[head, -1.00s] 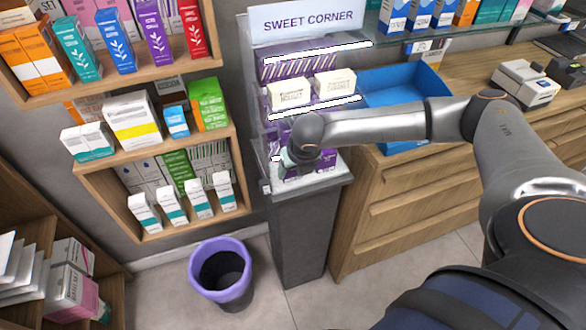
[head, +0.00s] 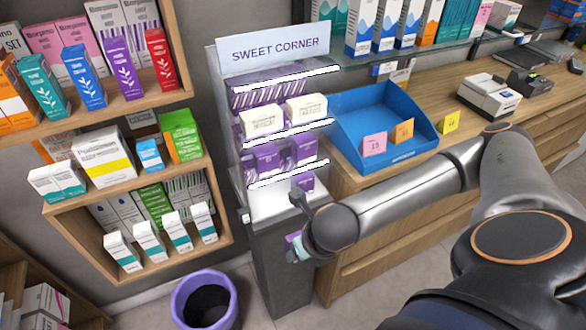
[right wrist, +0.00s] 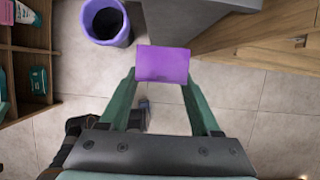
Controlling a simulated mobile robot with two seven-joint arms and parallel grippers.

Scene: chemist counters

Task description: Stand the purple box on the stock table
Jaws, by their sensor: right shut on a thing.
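The purple box (right wrist: 163,65) is between the fingertips of my right gripper (right wrist: 162,82) in the right wrist view, over the tiled floor. My right gripper is shut on it. My left gripper is not in view. I cannot make out which surface, if any, is the stock table.
The stand holds more purple boxes (head: 304,147) and cream boxes (head: 306,109). A purple bin (head: 205,300) stands on the floor at lower left. A blue tray (head: 377,100) with price cards sits on the counter (head: 480,150). Stocked shelves (head: 140,185) line the left.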

